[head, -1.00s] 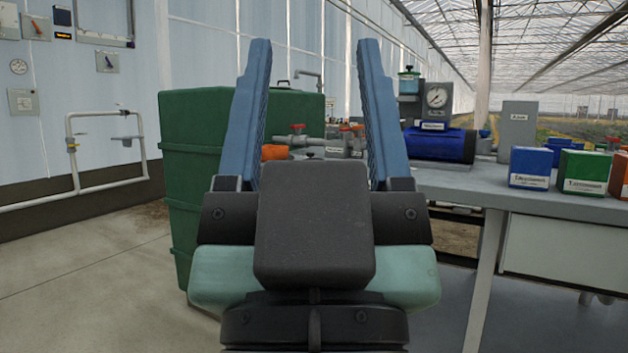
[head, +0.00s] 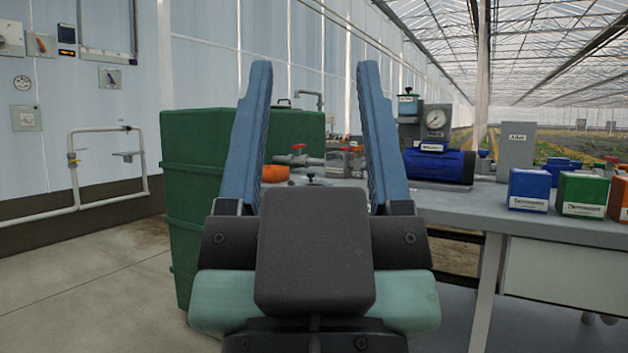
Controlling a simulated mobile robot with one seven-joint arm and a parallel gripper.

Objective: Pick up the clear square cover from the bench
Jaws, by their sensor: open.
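My gripper (head: 315,68) is in the middle of the head view with its two blue fingers upright and wide apart. It is open, with nothing held between the fingers. The grey bench (head: 455,203) runs from behind my gripper to the right. I cannot clearly make out the clear square cover. A small, partly see-through block shows under a red handle on the bench between the fingers, but I cannot tell whether it is the cover. My gripper body and right finger hide part of the bench top.
A tall green cabinet (head: 190,205) stands just left of my gripper. On the bench are a blue cylindrical motor (head: 438,166), a pressure gauge (head: 435,119), a grey box (head: 516,146), and blue (head: 529,191) and green (head: 581,194) boxes. The floor at left is clear.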

